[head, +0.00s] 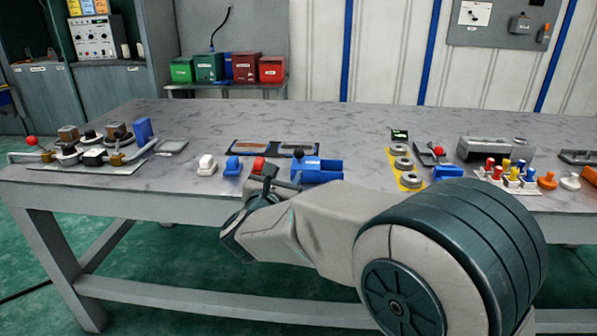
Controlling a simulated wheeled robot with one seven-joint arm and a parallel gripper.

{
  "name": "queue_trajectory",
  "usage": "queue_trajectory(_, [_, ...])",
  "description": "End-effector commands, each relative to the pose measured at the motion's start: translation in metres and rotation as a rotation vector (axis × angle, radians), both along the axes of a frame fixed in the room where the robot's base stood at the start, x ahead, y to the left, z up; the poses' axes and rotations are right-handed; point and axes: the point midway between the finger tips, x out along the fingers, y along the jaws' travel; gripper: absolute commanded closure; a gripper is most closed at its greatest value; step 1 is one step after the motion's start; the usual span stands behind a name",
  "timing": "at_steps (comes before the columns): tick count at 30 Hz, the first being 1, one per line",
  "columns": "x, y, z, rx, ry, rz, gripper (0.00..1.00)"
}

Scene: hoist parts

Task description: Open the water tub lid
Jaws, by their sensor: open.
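A blue box-shaped tub (325,173) stands near the front edge of the grey table, left of its middle. A dark round knob (298,153) shows at its upper left; I cannot tell whether it belongs to the lid or whether the lid is shut. No label reading water is legible. My gripper (277,179) is at the tub's left front, at the table's front edge, with its dark fingers apart and nothing seen between them. The fingers overlap the tub's lower left in the picture; contact cannot be told.
Red (259,166), blue (232,166) and white (207,165) small blocks stand left of the tub. Two flat dark trays (250,147) lie behind. A yellow strip with rings (403,168) is to the right. The back middle of the table is clear.

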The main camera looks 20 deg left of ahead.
Motion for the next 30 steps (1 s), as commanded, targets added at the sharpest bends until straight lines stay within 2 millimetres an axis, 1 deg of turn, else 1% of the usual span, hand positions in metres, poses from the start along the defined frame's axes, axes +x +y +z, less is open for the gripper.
queue_trajectory(1, [-0.002, 0.003, -0.008, 0.036, -0.004, -0.014, 0.54])
queue_trajectory(4, [-0.002, 0.006, -0.011, 0.076, -0.009, -0.033, 0.54])
queue_trajectory(8, [0.010, 0.006, -0.010, 0.087, -0.011, -0.038, 0.54])
queue_trajectory(11, [0.029, 0.006, -0.010, 0.084, -0.011, -0.039, 0.54])
queue_trajectory(18, [0.081, 0.008, -0.010, 0.083, -0.011, -0.037, 0.54])
queue_trajectory(21, [0.100, 0.009, -0.010, 0.083, -0.010, -0.035, 0.54])
queue_trajectory(25, [0.118, 0.010, -0.009, 0.082, -0.010, -0.035, 0.54])
queue_trajectory(30, [0.130, 0.010, -0.009, 0.081, -0.011, -0.034, 0.54])
